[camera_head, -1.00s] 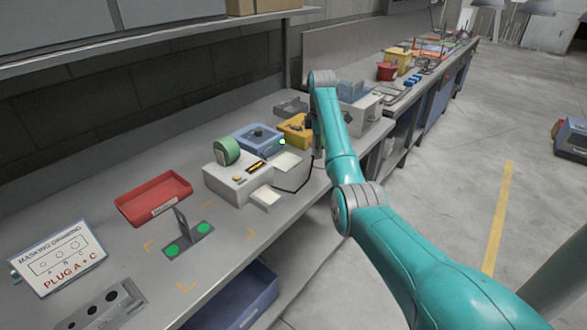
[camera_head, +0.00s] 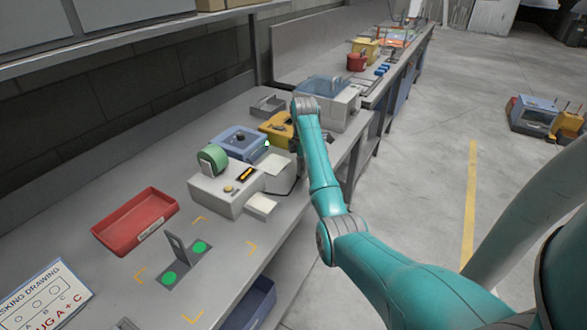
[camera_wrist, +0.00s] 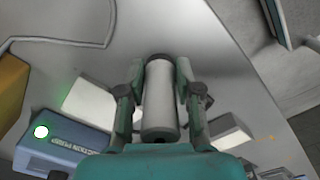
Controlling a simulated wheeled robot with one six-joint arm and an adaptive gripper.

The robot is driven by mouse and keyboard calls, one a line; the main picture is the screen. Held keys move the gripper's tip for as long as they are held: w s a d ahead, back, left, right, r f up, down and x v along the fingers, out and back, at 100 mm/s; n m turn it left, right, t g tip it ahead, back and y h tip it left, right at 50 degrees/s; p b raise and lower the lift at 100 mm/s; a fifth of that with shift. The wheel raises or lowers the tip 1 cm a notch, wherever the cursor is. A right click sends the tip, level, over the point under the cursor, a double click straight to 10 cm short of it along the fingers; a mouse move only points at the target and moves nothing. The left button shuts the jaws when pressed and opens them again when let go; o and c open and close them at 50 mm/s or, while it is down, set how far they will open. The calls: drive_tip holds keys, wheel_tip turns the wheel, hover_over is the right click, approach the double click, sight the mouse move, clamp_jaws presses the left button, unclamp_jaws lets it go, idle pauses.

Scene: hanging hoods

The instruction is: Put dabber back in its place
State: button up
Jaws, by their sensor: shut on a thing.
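My gripper (camera_wrist: 162,105) is shut on a pale grey cylinder with dark ends (camera_wrist: 160,95), which I take to be the dabber. The wrist view shows it lengthwise between the two fingers, above the bench top. In the head view my arm's end is over the right side of the bench, beside the yellow bin (camera_head: 278,128). I cannot tell which spot is the dabber's place.
A pale tape machine with a green roll (camera_head: 213,158), a blue box (camera_head: 238,142) and a clear-lidded box (camera_head: 330,95) stand near the arm. The red tray (camera_head: 135,222) and a marked fixture area (camera_head: 185,262) are further left.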

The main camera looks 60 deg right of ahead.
drive_tip(key=shift+f, duration=0.4)
drive_tip(key=o, duration=0.9)
drive_tip(key=shift+f, duration=0.1)
